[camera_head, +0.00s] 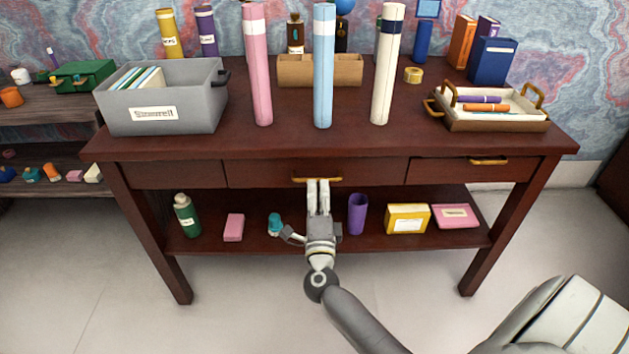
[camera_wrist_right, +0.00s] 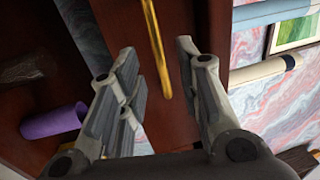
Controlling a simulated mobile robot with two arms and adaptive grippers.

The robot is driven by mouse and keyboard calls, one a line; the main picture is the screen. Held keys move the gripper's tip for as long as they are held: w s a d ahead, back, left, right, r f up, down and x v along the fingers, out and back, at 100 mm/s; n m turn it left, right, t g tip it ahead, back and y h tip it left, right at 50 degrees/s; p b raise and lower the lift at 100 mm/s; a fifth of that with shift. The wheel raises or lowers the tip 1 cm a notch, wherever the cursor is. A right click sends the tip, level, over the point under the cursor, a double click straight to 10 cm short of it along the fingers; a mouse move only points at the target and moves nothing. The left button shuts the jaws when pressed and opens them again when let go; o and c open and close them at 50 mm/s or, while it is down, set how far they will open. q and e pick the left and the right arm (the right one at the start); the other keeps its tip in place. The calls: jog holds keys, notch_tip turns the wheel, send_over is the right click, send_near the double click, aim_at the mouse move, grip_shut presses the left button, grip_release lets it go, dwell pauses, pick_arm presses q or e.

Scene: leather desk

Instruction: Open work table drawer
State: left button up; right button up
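The dark wood work table (camera_head: 240,143) has a middle drawer (camera_head: 265,174) that looks closed, its front flush with the table. A brass bar handle (camera_head: 318,179) sits on this drawer. In the right wrist view the handle (camera_wrist_right: 157,48) runs between the two fingers, near the fingertips. My right gripper (camera_head: 318,186) is just in front of the handle, and its fingers (camera_wrist_right: 160,68) are apart, with gaps on both sides of the bar. A right drawer (camera_head: 460,172) has its own brass handle (camera_head: 488,161). My left gripper is out of view.
On the tabletop stand a grey bin (camera_head: 165,100), tall pink, blue and white rolls, and a tray (camera_head: 490,122). The lower shelf holds a green bottle (camera_head: 186,215), a purple cup (camera_head: 357,214) and yellow box (camera_head: 407,218). Floor in front is clear.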

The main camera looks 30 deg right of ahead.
aim_at(318, 178)
jog(key=x, duration=0.5)
jog(key=shift+f, duration=0.1)
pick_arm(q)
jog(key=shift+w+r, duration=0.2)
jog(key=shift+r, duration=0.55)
pick_arm(e)
grip_shut()
